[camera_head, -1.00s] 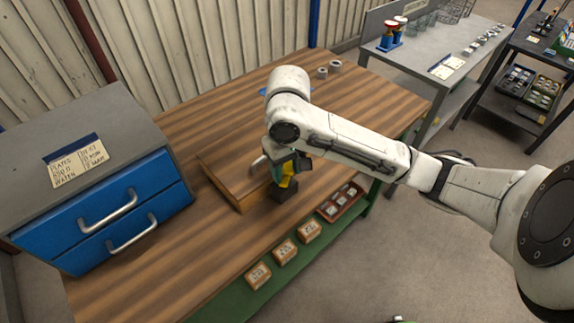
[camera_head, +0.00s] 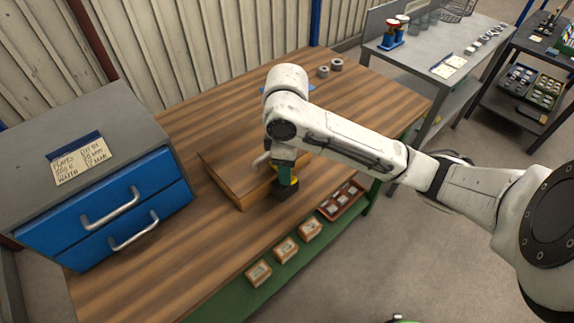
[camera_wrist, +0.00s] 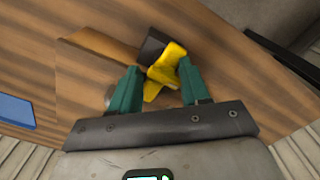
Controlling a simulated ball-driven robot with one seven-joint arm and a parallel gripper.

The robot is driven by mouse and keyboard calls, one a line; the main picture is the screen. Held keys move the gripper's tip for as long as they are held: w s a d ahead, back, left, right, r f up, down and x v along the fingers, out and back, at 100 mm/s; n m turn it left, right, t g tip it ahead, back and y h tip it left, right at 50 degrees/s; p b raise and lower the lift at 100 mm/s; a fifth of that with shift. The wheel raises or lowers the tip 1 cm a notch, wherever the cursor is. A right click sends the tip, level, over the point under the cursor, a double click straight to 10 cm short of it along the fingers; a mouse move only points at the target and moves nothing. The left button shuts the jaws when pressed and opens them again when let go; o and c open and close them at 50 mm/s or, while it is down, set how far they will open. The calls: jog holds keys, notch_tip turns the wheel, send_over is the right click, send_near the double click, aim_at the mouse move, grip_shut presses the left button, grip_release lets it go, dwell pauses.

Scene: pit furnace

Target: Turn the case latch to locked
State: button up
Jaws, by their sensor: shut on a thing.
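The case (camera_head: 228,187) is a low wooden box on the bench, partly behind my arm. Its near side also shows in the wrist view (camera_wrist: 98,44). A yellow latch handle (camera_wrist: 168,66) sits at a dark block (camera_wrist: 152,46); the dark block also shows beside the case in the head view (camera_head: 287,194). My gripper (camera_wrist: 159,75) has green fingers on either side of the yellow handle and is shut on it. In the head view my gripper (camera_head: 284,172) points down at the block and hides most of the handle. I cannot tell whether the latch is locked.
A blue drawer cabinet (camera_head: 115,215) stands at the left of the bench (camera_head: 222,240). A red tray (camera_head: 343,200) and several small labelled boxes (camera_head: 286,249) line the front edge. Two grey rings (camera_head: 330,68) lie at the back.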

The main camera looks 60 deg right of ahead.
jog(key=shift+o, duration=0.2)
jog(key=shift+d+n, duration=0.35)
jog(key=shift+n, duration=0.15)
jog(key=shift+o, duration=0.2)
jog(key=o, duration=0.9)
jog(key=shift+d, duration=0.1)
notch_tip(320, 180, up, 11)
jog(key=shift+f+p, duration=0.15)
jog(key=shift+p, duration=0.95)
